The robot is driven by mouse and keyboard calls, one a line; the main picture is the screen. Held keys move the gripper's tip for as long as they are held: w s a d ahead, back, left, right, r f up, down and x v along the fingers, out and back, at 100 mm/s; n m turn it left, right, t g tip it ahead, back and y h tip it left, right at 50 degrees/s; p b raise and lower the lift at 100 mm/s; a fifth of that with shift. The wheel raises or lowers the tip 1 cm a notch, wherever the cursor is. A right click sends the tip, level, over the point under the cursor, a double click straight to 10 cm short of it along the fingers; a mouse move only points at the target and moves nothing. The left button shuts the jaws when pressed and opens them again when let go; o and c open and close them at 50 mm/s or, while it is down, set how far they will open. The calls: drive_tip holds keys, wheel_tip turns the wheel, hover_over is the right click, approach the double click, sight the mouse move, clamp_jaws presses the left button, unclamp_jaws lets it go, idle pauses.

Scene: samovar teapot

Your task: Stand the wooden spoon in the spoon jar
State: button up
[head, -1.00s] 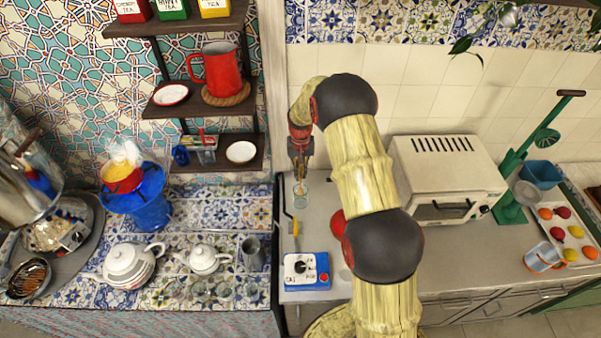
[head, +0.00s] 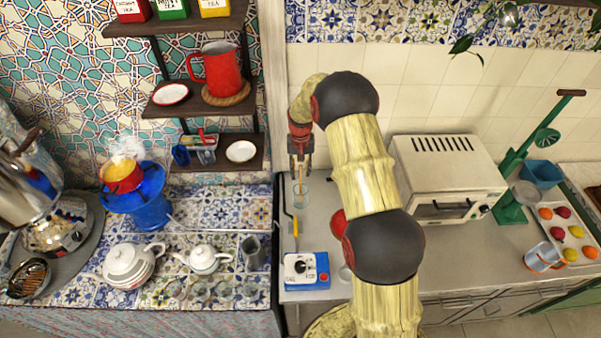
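The spoon jar (head: 301,198) is a small clear glass on the grey counter, left of my arm. A thin brown wooden stick, which looks like the wooden spoon (head: 299,182), stands nearly upright in it, its lower part inside the glass. My gripper (head: 300,168) is right above the jar, pointing down. Its two fingers look spread apart, with the top of the spoon between or just below them. Whether a finger still touches the spoon is too small to tell.
A yellow-handled tool (head: 295,232) lies just in front of the jar. A blue and white box with a dial (head: 305,269) is at the counter's front edge. Shelves (head: 212,152) stand left.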

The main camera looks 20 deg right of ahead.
wheel_tip(320, 180, up, 11)
drive_tip(key=shift+r, duration=0.1)
idle(0.3)
idle(0.8)
drive_tip(key=s+a+r+n+t+b, duration=0.1)
drive_tip(key=s+a+b, duration=0.3)
drive_tip(key=s, duration=0.8)
drive_tip(key=s+a+r+n+t+b, duration=0.1)
drive_tip(key=s+a+n+t+b, duration=0.1)
drive_tip(key=s+a+b, duration=0.3)
drive_tip(key=s+a+r+n+t+b, duration=0.1)
drive_tip(key=s+a+b, duration=0.3)
drive_tip(key=s+b, duration=0.7)
drive_tip(key=s+t, duration=0.1)
drive_tip(key=s, duration=0.9)
drive_tip(key=shift+a+t, duration=0.3)
drive_tip(key=shift+r, duration=0.1)
